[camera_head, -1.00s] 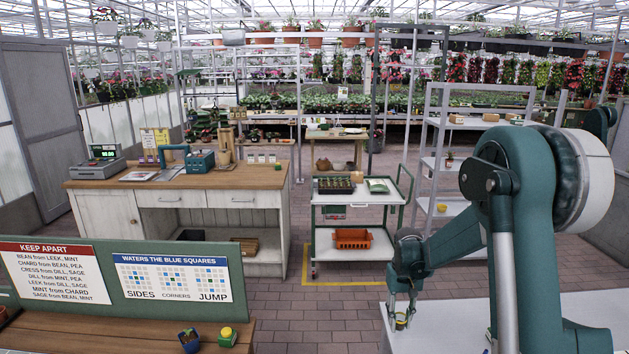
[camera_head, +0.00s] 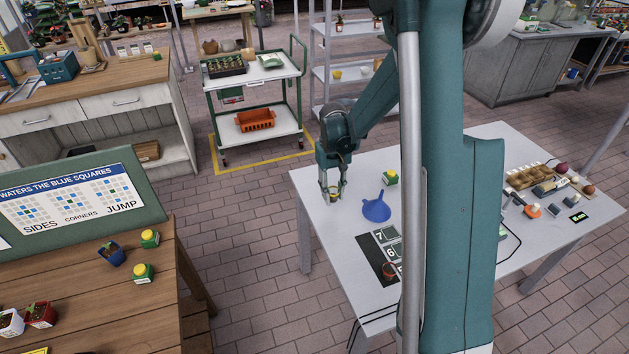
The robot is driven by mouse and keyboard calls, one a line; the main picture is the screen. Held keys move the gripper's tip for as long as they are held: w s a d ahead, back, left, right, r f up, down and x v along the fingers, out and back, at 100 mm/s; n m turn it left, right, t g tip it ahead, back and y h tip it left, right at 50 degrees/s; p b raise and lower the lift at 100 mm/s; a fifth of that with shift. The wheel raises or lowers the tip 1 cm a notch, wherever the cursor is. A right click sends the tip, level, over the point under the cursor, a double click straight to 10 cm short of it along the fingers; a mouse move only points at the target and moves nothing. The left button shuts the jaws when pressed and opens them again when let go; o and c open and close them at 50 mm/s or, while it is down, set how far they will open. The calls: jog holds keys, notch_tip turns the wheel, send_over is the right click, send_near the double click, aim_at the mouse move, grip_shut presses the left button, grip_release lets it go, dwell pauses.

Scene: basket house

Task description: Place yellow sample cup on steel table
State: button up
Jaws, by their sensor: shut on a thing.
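My gripper (camera_head: 333,196) points down over the far left part of the pale grey steel table (camera_head: 349,224). It is shut on the yellow sample cup (camera_head: 334,198), which shows as a small yellow patch between the fingers. The fingers hide much of the cup. The cup is at or just above the tabletop; I cannot tell whether it touches.
A numbered dark board (camera_head: 369,252) lies nearer. My arm hides the table's middle. A tray (camera_head: 540,172) and tools lie at the right.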

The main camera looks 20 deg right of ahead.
jog(key=m+p, duration=0.1)
send_over(367, 242)
jog(key=shift+w, duration=0.25)
jog(key=shift+f, duration=0.1)
jog(key=shift+f+b, duration=1.5)
jog(key=shift+f, duration=1.8)
jog(key=shift+f+b, duration=0.45)
jog(key=shift+f, duration=0.05)
jog(key=o, duration=1)
jog(key=shift+r, duration=0.2)
jog(key=shift+w+d+r, duration=0.1)
jog(key=shift+w+r, duration=0.15)
jog(key=shift+r, duration=1.7)
jog(key=shift+w+a+r, duration=0.1)
jog(key=shift+w+r, duration=0.15)
jog(key=shift+r, duration=1.65)
jog(key=shift+w+d+r, duration=0.1)
jog(key=shift+w+r, duration=0.15)
jog(key=shift+r, duration=1.7)
